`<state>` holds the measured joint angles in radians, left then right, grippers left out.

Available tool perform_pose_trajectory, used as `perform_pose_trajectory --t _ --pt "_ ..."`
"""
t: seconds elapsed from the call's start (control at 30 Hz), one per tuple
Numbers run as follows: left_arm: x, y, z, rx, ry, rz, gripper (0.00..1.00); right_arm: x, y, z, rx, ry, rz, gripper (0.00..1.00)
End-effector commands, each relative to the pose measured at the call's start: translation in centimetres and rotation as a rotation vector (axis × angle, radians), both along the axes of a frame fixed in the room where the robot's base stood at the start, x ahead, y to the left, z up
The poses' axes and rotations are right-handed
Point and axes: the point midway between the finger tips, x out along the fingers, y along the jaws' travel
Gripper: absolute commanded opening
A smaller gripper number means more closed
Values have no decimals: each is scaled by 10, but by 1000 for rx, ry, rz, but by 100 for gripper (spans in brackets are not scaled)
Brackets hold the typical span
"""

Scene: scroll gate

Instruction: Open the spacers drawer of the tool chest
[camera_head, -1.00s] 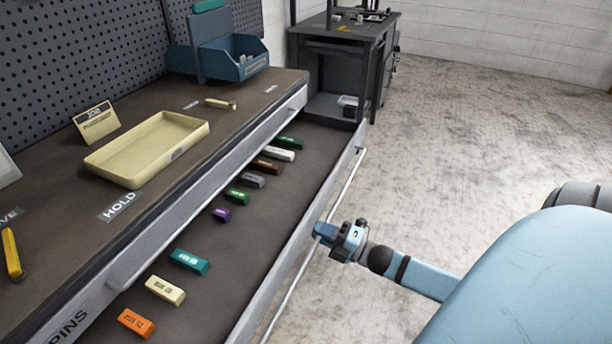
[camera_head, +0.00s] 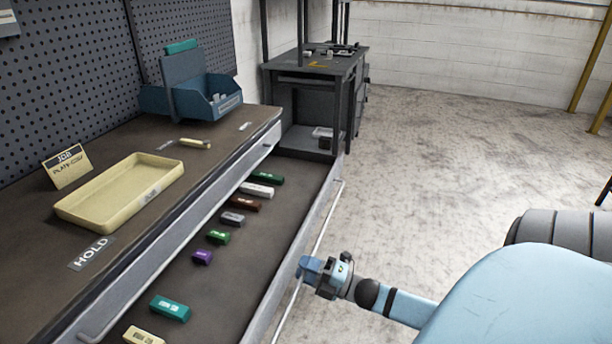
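A drawer (camera_head: 215,285) of the tool chest stands pulled out, with several coloured labelled blocks on its dark floor. They include a teal block (camera_head: 170,308), a purple block (camera_head: 202,257) and a white block (camera_head: 257,189). A long thin bar handle (camera_head: 322,232) runs along its front. My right gripper (camera_head: 303,268) is at this handle, its fingers around or against the bar; whether they are closed on it is hard to see. Above is a closed drawer front with its own handle (camera_head: 180,252). My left gripper is not in view.
The chest top holds a cream tray (camera_head: 120,192), a JOB card (camera_head: 67,166), a HOLD label (camera_head: 91,253) and a blue bin (camera_head: 205,97). A dark workbench (camera_head: 318,70) stands behind.

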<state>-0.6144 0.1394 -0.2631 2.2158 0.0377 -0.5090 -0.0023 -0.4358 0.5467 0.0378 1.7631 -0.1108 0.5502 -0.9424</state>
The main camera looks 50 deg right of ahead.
Motion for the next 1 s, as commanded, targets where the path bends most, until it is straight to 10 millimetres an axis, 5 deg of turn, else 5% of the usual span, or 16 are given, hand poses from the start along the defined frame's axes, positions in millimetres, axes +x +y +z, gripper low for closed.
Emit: perform_pose_trajectory --t 0.6,1.0 --pt "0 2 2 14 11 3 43 -106 -44 -23 0 3 -3 37" --pt "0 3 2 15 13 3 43 -125 -51 -27 0 0 -1 37"
